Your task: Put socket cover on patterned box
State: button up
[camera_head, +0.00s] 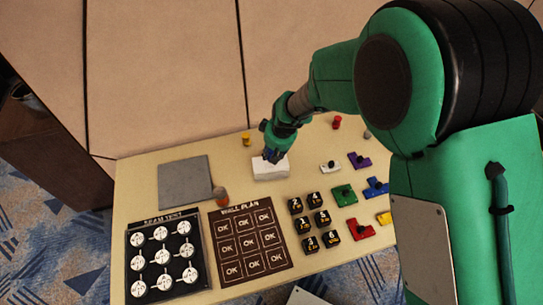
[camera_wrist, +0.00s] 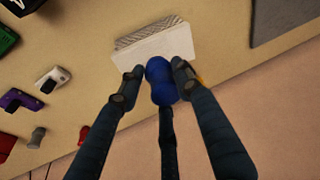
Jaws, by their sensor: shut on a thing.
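A white box (camera_head: 270,168) lies near the middle of the table. In the wrist view its pale face (camera_wrist: 152,48) is plain and a grey patterned strip (camera_wrist: 150,31) shows along one edge; it looks like the patterned box. My gripper (camera_head: 272,154) is at its far edge. In the wrist view the fingers (camera_wrist: 160,78) are shut on a small blue rounded piece (camera_wrist: 160,82), perhaps the socket cover. The blue piece overlaps the box's edge in that view; I cannot tell whether they touch.
Coloured knobbed pieces, including a green one (camera_head: 344,195), and black numbered cubes (camera_head: 311,224) lie to the right and front. A wall-plan board (camera_head: 268,240), a black board (camera_head: 151,283), a grey panel (camera_head: 185,181) and an orange-brown cylinder (camera_head: 221,197) stand left. A red peg (camera_head: 337,122) stands behind.

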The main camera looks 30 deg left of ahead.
jog(key=shift+w+a+f, duration=0.1)
jog(key=shift+w+a, duration=0.45)
jog(key=shift+f, duration=0.1)
jog(key=shift+f+b, duration=0.5)
jog(key=shift+f, duration=1.15)
jog(key=shift+f, duration=0.15)
jog(key=o, duration=0.8)
jog(key=shift+o, duration=0.2)
jog(key=p+v, duration=0.2)
jog(key=v, duration=1)
